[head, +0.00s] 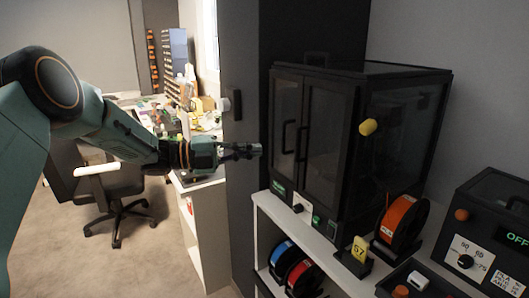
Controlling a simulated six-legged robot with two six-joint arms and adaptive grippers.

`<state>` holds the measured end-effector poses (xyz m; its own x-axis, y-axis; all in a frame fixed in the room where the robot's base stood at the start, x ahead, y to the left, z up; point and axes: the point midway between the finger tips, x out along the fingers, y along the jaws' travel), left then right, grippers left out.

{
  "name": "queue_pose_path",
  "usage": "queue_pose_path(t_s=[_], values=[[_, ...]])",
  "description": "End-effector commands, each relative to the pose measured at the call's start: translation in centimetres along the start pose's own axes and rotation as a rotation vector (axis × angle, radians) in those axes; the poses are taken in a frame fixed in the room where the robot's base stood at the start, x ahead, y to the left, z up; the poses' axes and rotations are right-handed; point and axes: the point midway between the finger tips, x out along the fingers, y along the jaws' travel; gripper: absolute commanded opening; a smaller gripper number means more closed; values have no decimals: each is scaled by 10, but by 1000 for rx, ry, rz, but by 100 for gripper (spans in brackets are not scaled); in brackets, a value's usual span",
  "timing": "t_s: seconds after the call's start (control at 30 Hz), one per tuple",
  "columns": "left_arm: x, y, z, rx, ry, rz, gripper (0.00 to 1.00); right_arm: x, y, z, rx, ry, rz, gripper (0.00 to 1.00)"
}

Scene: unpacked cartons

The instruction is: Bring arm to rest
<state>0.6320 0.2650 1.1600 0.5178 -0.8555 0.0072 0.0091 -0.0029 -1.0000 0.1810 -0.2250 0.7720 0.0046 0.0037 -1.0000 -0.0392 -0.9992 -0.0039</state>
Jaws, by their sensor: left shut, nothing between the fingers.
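My left arm comes in from the left and reaches across to the middle of the head view. My left gripper (248,150) is at its end, with its fingers closed together and nothing between them. It points right, in front of a dark grey upright panel and a little left of a black cabinet (314,125) with two glass doors. From this view I cannot tell how far the fingertips are from the cabinet. My right gripper does not show.
Behind my arm are an office chair (112,195) and a cluttered desk. Bare floor lies at lower left.

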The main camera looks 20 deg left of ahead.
Motion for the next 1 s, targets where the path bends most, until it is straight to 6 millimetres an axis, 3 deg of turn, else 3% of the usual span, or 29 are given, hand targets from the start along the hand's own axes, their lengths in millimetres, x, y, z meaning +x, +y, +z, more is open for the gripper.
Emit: queue_pose_path(t_s=[0.1,0.3,0.67,0.87,1.0], values=[[-22,0,6,1,-3,-3,0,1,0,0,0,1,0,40],[-47,0,11,1,-1,-1,0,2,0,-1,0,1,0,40],[-55,1,14,-40,-10,7,0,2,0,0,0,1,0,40],[-48,9,41,-415,-232,-114,0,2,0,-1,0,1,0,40],[-33,54,39,-768,-390,-178,0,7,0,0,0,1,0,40]])
